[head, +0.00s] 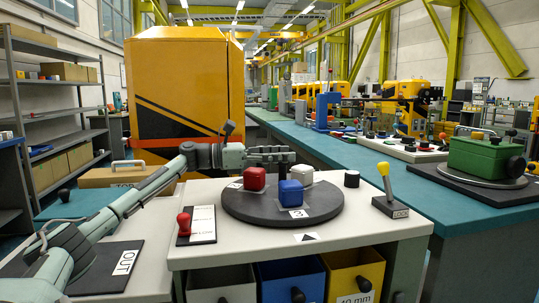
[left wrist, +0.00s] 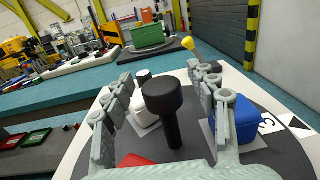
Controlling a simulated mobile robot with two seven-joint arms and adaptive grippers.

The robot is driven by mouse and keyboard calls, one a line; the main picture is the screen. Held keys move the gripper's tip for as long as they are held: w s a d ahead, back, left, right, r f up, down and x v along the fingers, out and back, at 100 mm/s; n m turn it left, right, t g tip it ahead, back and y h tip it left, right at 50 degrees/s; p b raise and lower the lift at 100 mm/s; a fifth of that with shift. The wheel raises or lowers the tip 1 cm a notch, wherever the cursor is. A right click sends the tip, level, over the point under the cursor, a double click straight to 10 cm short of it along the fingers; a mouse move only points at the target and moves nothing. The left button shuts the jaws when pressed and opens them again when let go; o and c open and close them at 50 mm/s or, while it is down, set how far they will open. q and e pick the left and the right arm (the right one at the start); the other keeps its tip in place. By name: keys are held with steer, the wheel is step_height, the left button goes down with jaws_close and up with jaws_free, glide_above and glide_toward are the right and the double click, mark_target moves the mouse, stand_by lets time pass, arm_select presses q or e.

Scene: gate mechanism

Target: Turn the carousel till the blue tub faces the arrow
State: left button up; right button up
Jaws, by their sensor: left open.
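The carousel (head: 240,209) is a dark round disc on the white table. It bears a blue tub (head: 291,194), a red tub (head: 254,179) and a white tub (head: 302,175). The blue tub is the one nearest the arrow (head: 307,237) at the table's front edge. Its label looks roughly in line with the arrow; exact alignment I cannot tell. My left gripper (head: 286,155) is over the disc, open. In the left wrist view a black knobbed post (left wrist: 168,105) stands between its spread fingers, seemingly untouched. The blue tub (left wrist: 232,125) is beside the right finger. My right gripper is out of view.
A yellow-knobbed lever (head: 385,176) and a black knob (head: 351,178) stand right of the disc. A red-handled plate (head: 195,225) lies to its left. Grey, blue and yellow bins (head: 355,275) sit under the table. A green box (head: 486,155) stands on the right bench.

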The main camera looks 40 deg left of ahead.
arm_select(q)
steer(key=v, duration=1.1)
steer(key=shift+s+a, duration=0.25)
steer(key=shift+s, duration=0.05)
